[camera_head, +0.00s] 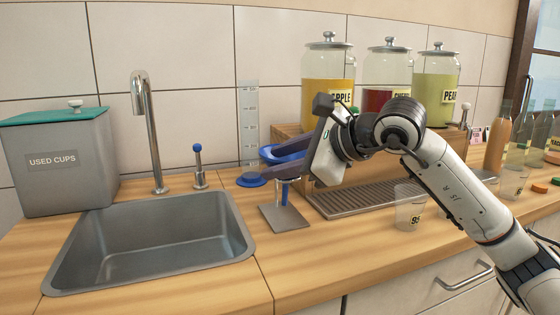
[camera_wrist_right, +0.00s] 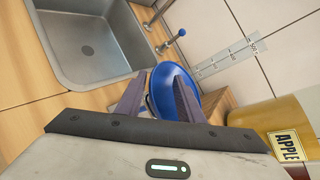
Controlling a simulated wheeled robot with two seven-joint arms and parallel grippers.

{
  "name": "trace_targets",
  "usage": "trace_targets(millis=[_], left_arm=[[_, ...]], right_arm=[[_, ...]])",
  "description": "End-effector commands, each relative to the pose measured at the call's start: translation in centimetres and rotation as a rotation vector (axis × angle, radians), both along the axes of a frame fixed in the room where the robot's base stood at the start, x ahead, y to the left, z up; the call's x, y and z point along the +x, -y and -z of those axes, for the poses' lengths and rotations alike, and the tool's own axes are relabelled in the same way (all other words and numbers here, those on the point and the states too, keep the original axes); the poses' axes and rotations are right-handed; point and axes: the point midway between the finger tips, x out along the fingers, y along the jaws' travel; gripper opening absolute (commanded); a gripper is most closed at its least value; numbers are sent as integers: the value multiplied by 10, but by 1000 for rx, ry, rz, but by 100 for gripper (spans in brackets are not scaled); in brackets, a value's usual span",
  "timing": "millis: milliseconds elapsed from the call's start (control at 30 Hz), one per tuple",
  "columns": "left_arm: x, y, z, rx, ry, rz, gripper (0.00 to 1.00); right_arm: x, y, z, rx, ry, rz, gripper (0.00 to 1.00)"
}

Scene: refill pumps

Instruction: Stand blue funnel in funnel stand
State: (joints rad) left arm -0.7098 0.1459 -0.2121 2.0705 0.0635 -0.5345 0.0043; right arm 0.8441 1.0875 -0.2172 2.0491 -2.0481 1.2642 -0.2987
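The blue funnel (camera_head: 287,150) is at the small grey funnel stand (camera_head: 285,218) in the head view. Its blue spout points down over the stand's base, and it looks roughly upright. Whether it rests fully in the stand's holder is hard to tell. My right gripper (camera_head: 264,162) is at the funnel's rim from the right. In the right wrist view its two fingers (camera_wrist_right: 160,78) are apart, one over the blue bowl (camera_wrist_right: 202,92) and one beside its rim. My left gripper is not in view.
A sink (camera_head: 155,240) with a tap (camera_head: 149,130) and a used-cups bin (camera_head: 60,160) lie left. A measuring cylinder (camera_head: 248,125) stands behind. Juice dispensers (camera_head: 328,80) stand on a wooden shelf. A clear cup (camera_head: 410,207) stands front right. Counter in front of the stand is clear.

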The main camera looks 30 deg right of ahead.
Motion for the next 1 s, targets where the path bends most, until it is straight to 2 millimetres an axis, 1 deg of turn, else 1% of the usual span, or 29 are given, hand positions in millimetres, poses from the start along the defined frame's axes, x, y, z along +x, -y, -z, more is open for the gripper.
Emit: trace_targets(millis=[167, 267, 367, 600, 700, 833, 1000], left_arm=[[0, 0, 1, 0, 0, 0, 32], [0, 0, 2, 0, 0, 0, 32], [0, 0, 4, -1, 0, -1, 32], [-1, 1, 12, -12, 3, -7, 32], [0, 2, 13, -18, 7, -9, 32], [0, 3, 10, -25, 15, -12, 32], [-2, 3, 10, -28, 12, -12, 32]], right_arm=[[-1, 1, 0, 0, -1, 1, 34], [-7, 3, -3, -2, 1, 2, 34], [-21, 6, -9, -3, 1, 2, 34], [-63, 16, -27, -4, 1, 4, 34], [-77, 19, -34, -2, 1, 3, 34], [-88, 21, -40, -1, -1, 2, 34], [-92, 21, -43, 0, -1, -1, 34]])
